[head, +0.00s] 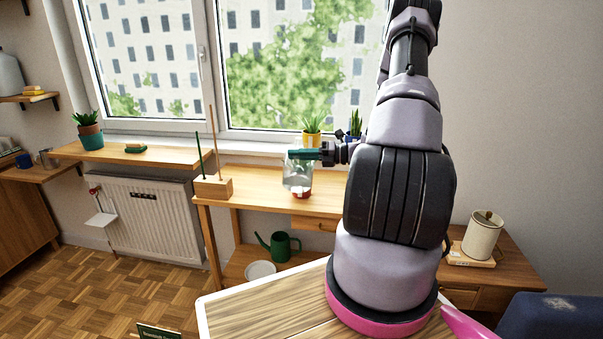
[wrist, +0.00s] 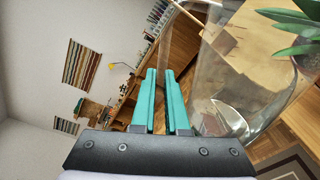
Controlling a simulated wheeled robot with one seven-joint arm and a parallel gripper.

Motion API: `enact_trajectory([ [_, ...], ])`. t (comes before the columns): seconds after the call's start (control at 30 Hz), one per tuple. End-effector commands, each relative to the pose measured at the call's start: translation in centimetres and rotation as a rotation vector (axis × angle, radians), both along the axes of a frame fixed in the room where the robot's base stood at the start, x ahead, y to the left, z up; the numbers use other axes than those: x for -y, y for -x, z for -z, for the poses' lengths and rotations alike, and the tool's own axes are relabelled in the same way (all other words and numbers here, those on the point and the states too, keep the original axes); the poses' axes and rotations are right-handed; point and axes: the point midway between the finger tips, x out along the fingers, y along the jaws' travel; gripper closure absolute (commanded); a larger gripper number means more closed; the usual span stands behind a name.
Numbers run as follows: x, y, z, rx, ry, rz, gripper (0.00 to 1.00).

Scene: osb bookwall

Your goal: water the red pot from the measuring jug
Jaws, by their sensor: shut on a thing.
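My gripper (head: 322,155) is shut on the clear measuring jug (head: 298,176) and holds it in front of the window desk. In the wrist view the teal fingers (wrist: 165,100) close on the thin handle, and the see-through jug wall (wrist: 222,75) fills the right side. A small red shape (head: 301,193) shows at the jug's lower end in the head view. I cannot tell whether it is the red pot or part of the jug. Green leaves (wrist: 290,25) show beside or through the jug in the wrist view. I cannot make out the water level.
A yellow pot with a spiky plant (head: 312,138) stands on the sill behind the jug. Another plant (head: 355,124) is partly hidden by my arm. A wooden block with upright sticks (head: 213,186) stands at the desk's left end. A green watering can (head: 279,247) sits below.

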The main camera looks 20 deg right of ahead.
Motion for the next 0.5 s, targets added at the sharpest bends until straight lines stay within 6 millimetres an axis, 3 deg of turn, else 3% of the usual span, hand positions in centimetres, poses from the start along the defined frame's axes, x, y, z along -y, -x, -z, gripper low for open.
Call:
enact_trajectory([
  [0.5, 0.41, -0.76, -1.12, -0.062, -0.036, 0.000, 1.00],
])
